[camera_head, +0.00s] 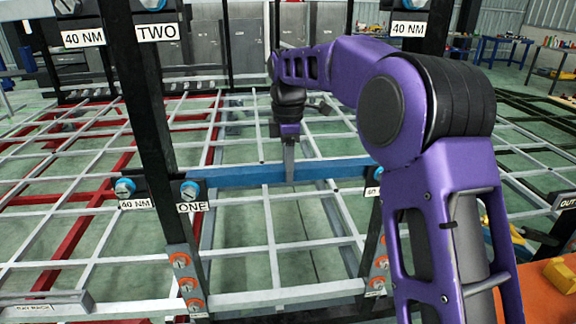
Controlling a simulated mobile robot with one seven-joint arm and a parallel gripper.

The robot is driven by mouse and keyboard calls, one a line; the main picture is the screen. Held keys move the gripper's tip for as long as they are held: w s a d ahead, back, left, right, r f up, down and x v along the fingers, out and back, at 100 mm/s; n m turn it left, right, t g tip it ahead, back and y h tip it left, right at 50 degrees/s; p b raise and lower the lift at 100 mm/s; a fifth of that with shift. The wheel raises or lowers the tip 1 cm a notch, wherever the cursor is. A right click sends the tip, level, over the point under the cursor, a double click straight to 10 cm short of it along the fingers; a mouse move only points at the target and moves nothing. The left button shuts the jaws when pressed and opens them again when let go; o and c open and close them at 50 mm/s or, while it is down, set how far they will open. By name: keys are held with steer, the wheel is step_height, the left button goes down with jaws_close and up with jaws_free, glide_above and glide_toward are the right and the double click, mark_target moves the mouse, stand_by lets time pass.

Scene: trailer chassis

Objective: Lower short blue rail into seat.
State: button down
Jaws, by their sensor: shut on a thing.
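The short blue rail (240,175) lies across the middle of the view, roughly level. Its left end meets the dark bracket by the label ONE (192,207), and its right end passes near a bracket with a partly hidden label (373,191). My gripper (289,172) points down and is shut on the rail near its middle. My purple arm hides part of the right side. I cannot tell whether the rail ends rest in the brackets or sit just above them.
A black post (143,95) with the label TWO (157,32) rises left of the rail. Orange fasteners (181,260) line the lower left upright. A grey grid frame (90,190) spreads behind and below. An orange surface (548,290) is at lower right.

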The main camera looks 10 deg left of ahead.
steer(key=shift+c, duration=2.1)
jaws_free()
steer(key=shift+o, duration=0.3)
steer(key=shift+f, duration=0.1)
steer(key=shift+f, duration=0.1)
